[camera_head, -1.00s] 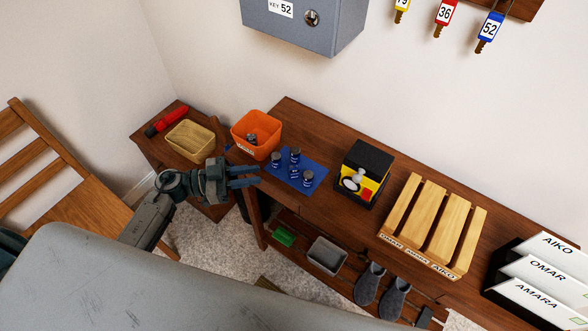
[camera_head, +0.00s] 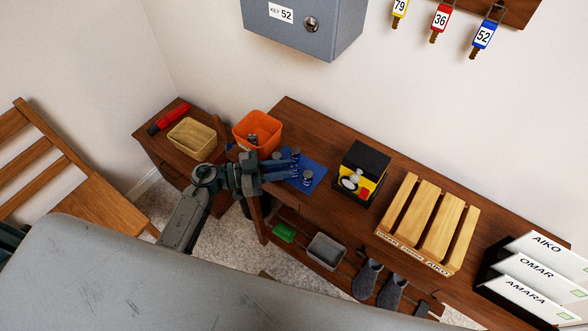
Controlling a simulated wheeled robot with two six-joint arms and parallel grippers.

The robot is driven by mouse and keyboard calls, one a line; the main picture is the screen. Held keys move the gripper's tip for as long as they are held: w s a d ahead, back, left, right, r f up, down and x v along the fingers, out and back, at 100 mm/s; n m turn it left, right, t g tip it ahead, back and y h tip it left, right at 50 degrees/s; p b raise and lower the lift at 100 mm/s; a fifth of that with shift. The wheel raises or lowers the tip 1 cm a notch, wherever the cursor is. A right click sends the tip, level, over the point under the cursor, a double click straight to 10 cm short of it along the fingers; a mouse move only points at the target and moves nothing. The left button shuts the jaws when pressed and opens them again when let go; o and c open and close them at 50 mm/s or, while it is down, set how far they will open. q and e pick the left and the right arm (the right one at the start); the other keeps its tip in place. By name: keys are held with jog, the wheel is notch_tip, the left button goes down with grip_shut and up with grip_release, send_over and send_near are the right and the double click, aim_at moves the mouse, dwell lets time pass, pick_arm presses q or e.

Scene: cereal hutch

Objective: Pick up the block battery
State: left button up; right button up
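Several small dark-blue cylinders with light tops, such as the one at the right (camera_head: 308,177), stand on a blue mat (camera_head: 318,174) on the wooden bench. I cannot tell which thing, if any, is the block battery; labels are too small to read. My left gripper (camera_head: 294,170) reaches from the left over the mat, its two fingers apart, pointing right. The fingers cover the middle cylinder, and I cannot tell whether they touch it. My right gripper is not in view.
An orange bin (camera_head: 257,128) with small items stands behind the gripper. A yellow-and-black box (camera_head: 364,165) and a wooden slatted rack (camera_head: 428,222) are to the right. A tan basket (camera_head: 192,138) is at left. A grey tray (camera_head: 327,250) sits on the lower shelf.

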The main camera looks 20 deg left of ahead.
pick_arm(q)
grip_shut()
